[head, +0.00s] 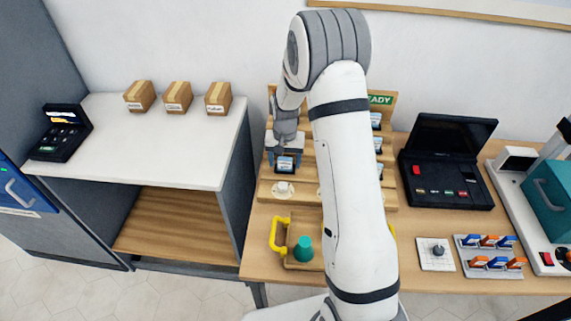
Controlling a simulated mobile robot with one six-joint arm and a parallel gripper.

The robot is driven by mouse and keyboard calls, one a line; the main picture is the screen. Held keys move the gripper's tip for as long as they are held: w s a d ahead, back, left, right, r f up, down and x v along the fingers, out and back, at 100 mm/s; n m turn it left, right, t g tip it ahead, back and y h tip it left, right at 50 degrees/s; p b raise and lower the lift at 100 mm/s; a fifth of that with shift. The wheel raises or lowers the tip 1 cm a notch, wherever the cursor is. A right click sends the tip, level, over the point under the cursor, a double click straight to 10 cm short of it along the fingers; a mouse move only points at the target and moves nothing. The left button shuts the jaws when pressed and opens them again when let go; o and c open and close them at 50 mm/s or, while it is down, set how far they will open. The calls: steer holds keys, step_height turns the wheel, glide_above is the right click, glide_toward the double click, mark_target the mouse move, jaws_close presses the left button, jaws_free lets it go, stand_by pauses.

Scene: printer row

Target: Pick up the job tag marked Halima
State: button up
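My gripper (284,152) points down at the left side of a stepped wooden rack (265,190). A small dark tag with a pale and blue face (285,164) shows right at my fingertips. I cannot read its name, and I cannot tell whether the fingers close on it or only touch it. More small tags stand on the rack's right side, at the top (376,120), middle (378,144) and lower down (380,170). Their names are too small to read. My arm hides the middle of the rack and part of a green sign ending in "ADY" (381,99).
A wooden tray with yellow handles (274,236) and a green knob-like piece (303,249) lies in front. A black console (447,180), a knob pad (436,254) and racks of blue and orange pieces (492,271) stand right.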

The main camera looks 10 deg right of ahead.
steer(key=c, duration=0.9)
steer(key=shift+r, duration=0.1)
